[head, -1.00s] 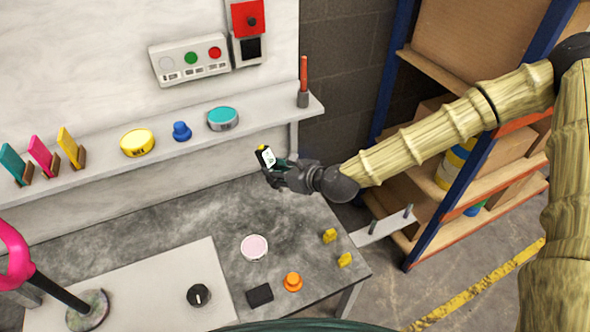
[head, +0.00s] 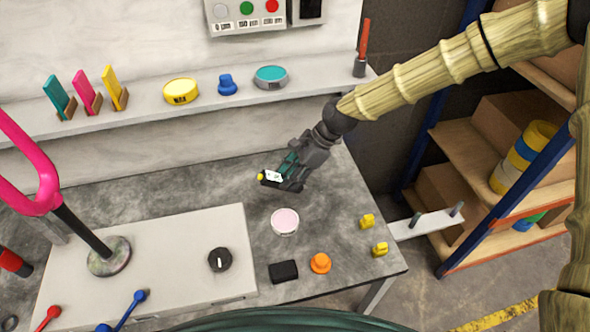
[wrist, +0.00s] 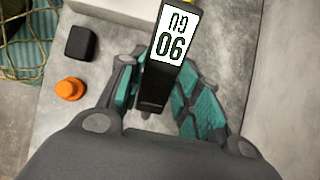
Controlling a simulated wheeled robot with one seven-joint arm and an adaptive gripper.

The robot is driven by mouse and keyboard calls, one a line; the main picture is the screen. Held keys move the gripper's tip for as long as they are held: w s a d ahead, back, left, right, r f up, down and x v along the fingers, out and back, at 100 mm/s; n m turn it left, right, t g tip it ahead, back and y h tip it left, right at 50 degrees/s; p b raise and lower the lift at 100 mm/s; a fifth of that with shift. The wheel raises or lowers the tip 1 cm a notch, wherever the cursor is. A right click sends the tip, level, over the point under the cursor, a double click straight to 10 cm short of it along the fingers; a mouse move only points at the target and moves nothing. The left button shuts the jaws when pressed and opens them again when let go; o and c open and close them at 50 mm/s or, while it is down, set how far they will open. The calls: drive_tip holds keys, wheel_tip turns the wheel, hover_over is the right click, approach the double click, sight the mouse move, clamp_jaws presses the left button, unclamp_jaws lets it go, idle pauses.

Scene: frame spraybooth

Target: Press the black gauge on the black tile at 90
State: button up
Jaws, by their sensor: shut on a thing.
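My gripper (head: 288,176) is shut on the black gauge (head: 267,181), a slim black bar with a white label and a yellow end. In the wrist view the gauge (wrist: 153,88) sits between the teal-padded fingers, its label showing dark digits that look like 06, or 90 upside down. In the head view the gripper is above the back of the grey bench, behind the pink disc. The black tile (head: 284,271) lies on the bench near the front edge. It also shows in the wrist view (wrist: 80,43) at upper left, apart from the gauge.
An orange knob (head: 320,263) stands right beside the tile. A pink disc (head: 285,221) lies behind it, and two yellow pieces (head: 367,221) are to the right. A pale board (head: 180,265) with a black dial (head: 219,260) and pink-handled lever covers the left.

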wheel_tip(320, 180, down, 7)
drive_tip(key=s+d+n+h+b, duration=0.2)
drive_tip(key=d+n+h+b, duration=0.1)
drive_tip(key=n+h+b, duration=0.4)
drive_tip(key=w+d+f+n+t+b, duration=0.1)
drive_tip(key=d+f+n+t+b, duration=0.1)
drive_tip(key=d+n+b, duration=0.2)
drive_tip(key=d+n, duration=0.3)
drive_tip(key=d, duration=0.1)
drive_tip(key=shift+d+f+n, duration=0.15)
drive_tip(key=shift+d+n, duration=0.05)
drive_tip(key=shift+n, duration=0.1)
drive_tip(key=shift+w+p, duration=0.1)
drive_tip(key=shift+p, duration=0.2)
drive_tip(key=shift+f+b, duration=1.4)
drive_tip(key=shift+f, duration=1.95)
drive_tip(key=shift+f, duration=0.6)
drive_tip(key=o, duration=1.2)
